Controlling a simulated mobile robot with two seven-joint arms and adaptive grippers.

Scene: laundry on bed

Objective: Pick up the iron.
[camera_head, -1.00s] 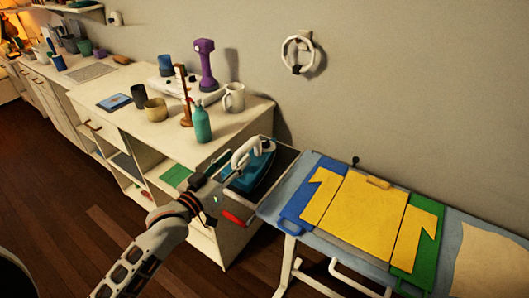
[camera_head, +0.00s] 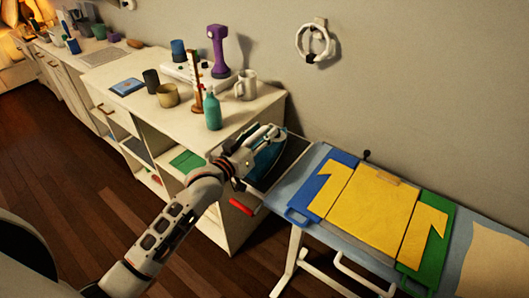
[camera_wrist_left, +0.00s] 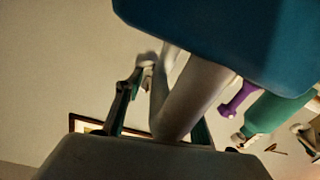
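The teal iron (camera_head: 268,160) stands in a dark, tray-like holder between the white cabinet and the ironing board. My left gripper (camera_head: 268,136) is at the top of the iron, by its handle. In the left wrist view, the iron's teal body (camera_wrist_left: 235,35) fills the top, and its pale handle (camera_wrist_left: 190,95) runs down between my left gripper's fingers (camera_wrist_left: 165,95). The fingers stand apart, with a gap on the left finger's side. The right finger is mostly hidden behind the handle. My right gripper is out of view.
The white cabinet (camera_head: 245,115) carries a teal bottle (camera_head: 212,110), mugs and a purple dumbbell (camera_head: 218,48). A red handle (camera_head: 240,207) sticks out below my arm. The ironing board (camera_head: 313,165) at right bears a yellow folding board (camera_head: 372,210). Wooden floor is open at left.

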